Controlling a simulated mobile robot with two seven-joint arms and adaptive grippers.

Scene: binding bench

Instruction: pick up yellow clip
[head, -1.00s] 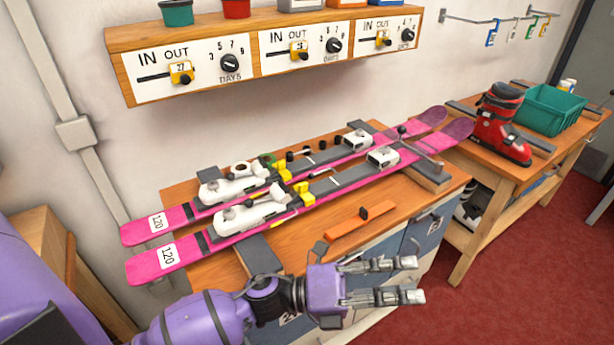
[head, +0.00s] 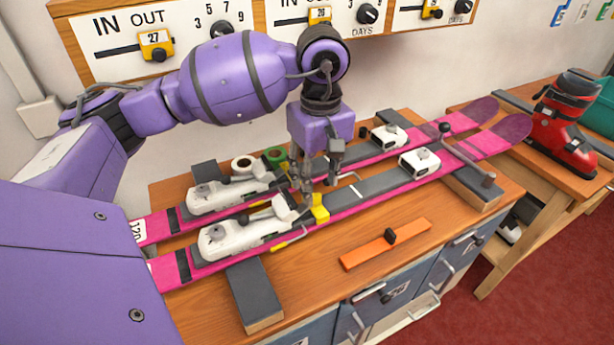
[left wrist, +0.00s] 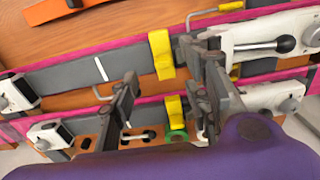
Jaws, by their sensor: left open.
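One yellow clip (head: 319,209) sits on the near pink ski, just in front of the white binding. It also shows in the left wrist view (left wrist: 161,54). A second yellow clip (left wrist: 175,108) is on the far ski, seen between my fingers in the left wrist view; in the head view my gripper mostly hides it. My left gripper (head: 319,186) points down over the skis, open and empty, close above and behind the near clip. I cannot tell whether a finger touches it. My right gripper is not in view.
White bindings (head: 240,236) and levers flank the clips along the skis. Green tape (head: 276,154) stands behind the far ski. An orange bar (head: 385,245) lies at the bench front. Dial panels (head: 160,40) hang above; a red boot (head: 563,120) stands at right.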

